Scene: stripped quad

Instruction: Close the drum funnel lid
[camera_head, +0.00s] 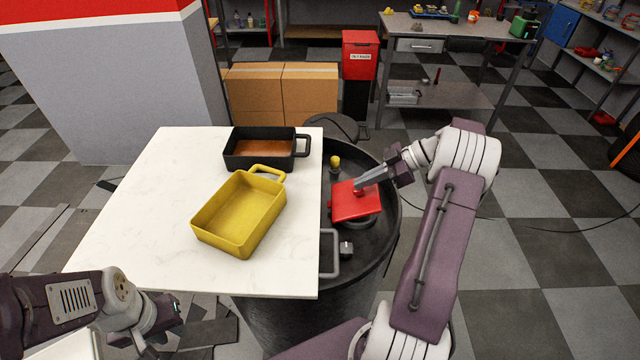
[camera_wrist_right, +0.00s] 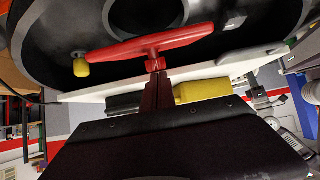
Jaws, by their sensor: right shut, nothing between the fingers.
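The red funnel lid (camera_head: 355,203) sits over the dark drum (camera_head: 385,240), right of the white board. In the right wrist view the lid (camera_wrist_right: 130,48) shows nearly edge-on, with a round dark opening (camera_wrist_right: 150,14) beyond it; it looks raised at an angle, though how far I cannot tell. A small red knob (camera_wrist_right: 155,65) stands on the lid. My right gripper (camera_head: 360,185) is shut and empty, its tips at the knob; it also shows in the wrist view (camera_wrist_right: 157,78). Whether they touch is unclear. My left gripper (camera_head: 158,325) is at lower left, its fingers unclear.
A white board (camera_head: 140,215) covers the drum's left side. It carries a yellow pan (camera_head: 240,215) and a black pan (camera_head: 262,150). A yellow-topped fitting (camera_head: 335,162) and a grey handle (camera_head: 329,255) are near the lid. Open checkered floor lies to the right.

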